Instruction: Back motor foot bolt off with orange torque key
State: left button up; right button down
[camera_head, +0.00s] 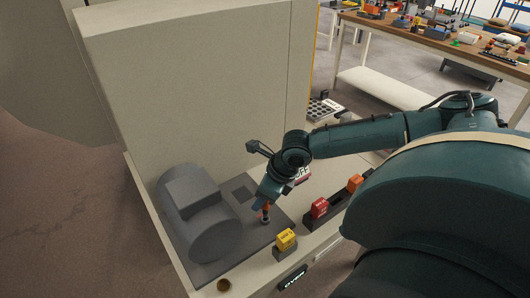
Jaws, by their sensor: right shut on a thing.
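The grey motor (200,212) lies on a dark base plate (232,258) on the pale bench. My right gripper (265,203) is beside the motor's right side, pointing down, and is shut on a small orange piece, which looks like the orange torque key (266,208). The key's dark lower end is at the plate, where a motor foot bolt would be. The bolt itself is hidden or too small to make out. I cannot tell whether the key is seated on it. My left gripper is not in view.
A yellow block (286,239) sits in a dark holder close to the right of the plate. A red block (320,208) and an orange block (355,182) stand in a dark rack further right. A tall beige cabinet (190,90) rises behind the motor. A small brown round thing (223,285) is at the front edge.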

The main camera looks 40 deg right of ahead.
jog(key=shift+r, duration=0.4)
jog(key=shift+r, duration=0.1)
jog(key=shift+w+r, duration=0.1)
jog(key=shift+r, duration=1.8)
jog(key=m+h, duration=0.1)
jog(key=m, duration=0.1)
jog(key=m+h, duration=0.1)
jog(key=m, duration=0.2)
jog(key=shift+d+t, duration=0.15)
jog(key=shift+t, duration=0.25)
jog(key=shift+m, duration=0.5)
